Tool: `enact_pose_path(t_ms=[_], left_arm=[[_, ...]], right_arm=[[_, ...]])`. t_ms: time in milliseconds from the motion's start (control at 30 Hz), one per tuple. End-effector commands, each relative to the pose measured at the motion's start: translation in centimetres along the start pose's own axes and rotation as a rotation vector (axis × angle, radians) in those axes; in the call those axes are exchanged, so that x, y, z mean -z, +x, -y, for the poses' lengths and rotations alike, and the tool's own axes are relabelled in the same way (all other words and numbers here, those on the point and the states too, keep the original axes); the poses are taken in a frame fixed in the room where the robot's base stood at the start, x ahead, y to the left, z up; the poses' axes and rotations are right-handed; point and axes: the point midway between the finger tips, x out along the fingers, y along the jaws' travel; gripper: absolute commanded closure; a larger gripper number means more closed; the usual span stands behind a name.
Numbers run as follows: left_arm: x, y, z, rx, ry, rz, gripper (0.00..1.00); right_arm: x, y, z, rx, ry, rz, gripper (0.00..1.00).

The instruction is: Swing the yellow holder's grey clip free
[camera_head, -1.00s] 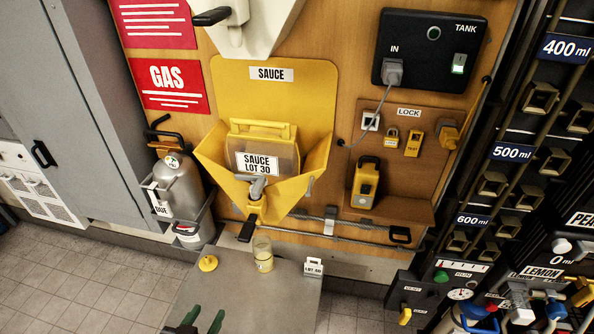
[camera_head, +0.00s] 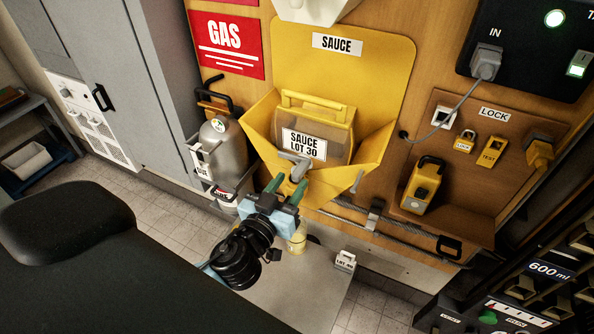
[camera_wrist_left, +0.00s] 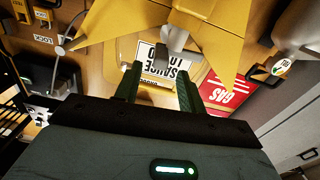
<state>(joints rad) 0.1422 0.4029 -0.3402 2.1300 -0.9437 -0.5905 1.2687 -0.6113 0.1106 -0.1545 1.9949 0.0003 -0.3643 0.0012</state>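The yellow holder (camera_head: 371,152) is fixed to the wooden panel and holds a clear, yellow-handled container labelled SAUCE LOT 30 (camera_head: 304,145). The grey clip (camera_head: 295,163) sits at the holder's front, below the label; it also shows in the wrist view (camera_wrist_left: 176,40). My left gripper (camera_head: 288,184) is just below and in front of the clip, its two green fingers pointing up at it. In the wrist view the fingers (camera_wrist_left: 159,70) are apart with nothing between them. I cannot tell whether a finger touches the clip. My right gripper is not in view.
A grey gas cylinder (camera_head: 222,150) stands left of the holder. A grey table (camera_head: 310,285) below bears a small jar (camera_head: 298,240) and a lot tag (camera_head: 345,260). A rail with a black handle (camera_head: 449,248) runs at lower right. A yellow device (camera_head: 423,186) stands on the right shelf.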

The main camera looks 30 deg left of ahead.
Motion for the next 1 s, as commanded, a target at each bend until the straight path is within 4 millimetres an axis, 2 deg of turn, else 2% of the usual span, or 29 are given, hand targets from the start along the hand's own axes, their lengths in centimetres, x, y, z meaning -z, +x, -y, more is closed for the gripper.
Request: enact_pose_path(t_ms=[100, 300, 700, 1000], left_arm=[[0.4, 1.9, 0.0, 0.001, 0.004, -0.005, 0.60], [0.2, 3.8, 0.0, 0.000, 0.001, -0.002, 0.60], [-0.1, 4.3, 0.0, 0.000, 0.001, 0.002, 0.60], [0.0, 4.3, 0.1, 0.001, 0.001, 0.001, 0.99]], right_arm=[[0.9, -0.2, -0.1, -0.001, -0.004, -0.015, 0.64], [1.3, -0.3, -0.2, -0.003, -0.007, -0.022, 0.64], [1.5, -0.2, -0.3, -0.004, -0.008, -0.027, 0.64], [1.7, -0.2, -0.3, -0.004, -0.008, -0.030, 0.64]])
